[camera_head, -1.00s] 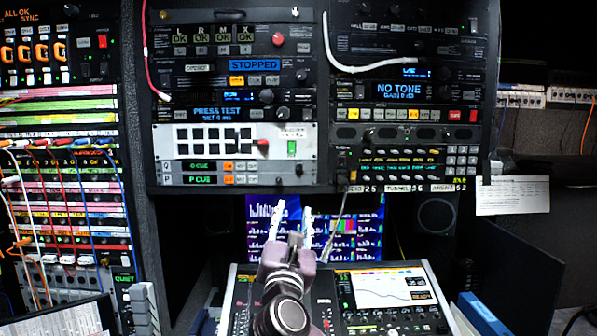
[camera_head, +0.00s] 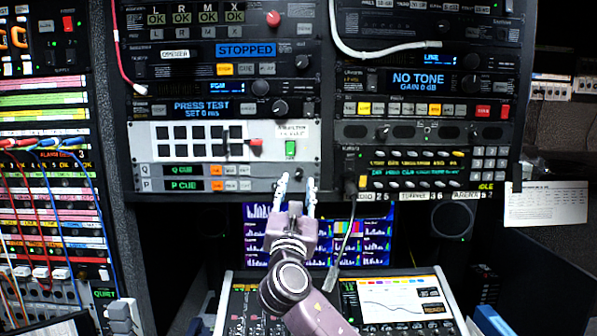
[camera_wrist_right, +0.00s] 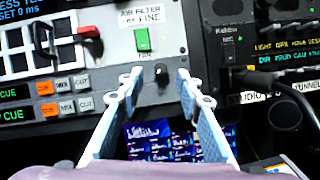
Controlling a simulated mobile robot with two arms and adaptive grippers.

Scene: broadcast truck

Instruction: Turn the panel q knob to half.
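A small black knob (camera_head: 298,174) sits at the lower right of the white panel (camera_head: 228,150), right of the rows marked Q and P. In the wrist view the knob (camera_wrist_right: 162,72) shows below a green switch, with its pointer direction too small to tell. I cannot read a label naming it as the q knob. My right gripper (camera_head: 297,184) is open, its two pale fingers pointing up at the panel's lower edge. In the wrist view the gripper (camera_wrist_right: 157,80) has its fingertips either side of the knob; contact cannot be told. My left gripper is not in view.
A green switch (camera_head: 291,148) and a red-handled switch (camera_head: 256,143) sit above the knob. A black plug and cable (camera_wrist_right: 252,80) stand out to the right. A blue screen (camera_head: 350,240) and a mixing desk (camera_head: 440,285) lie below.

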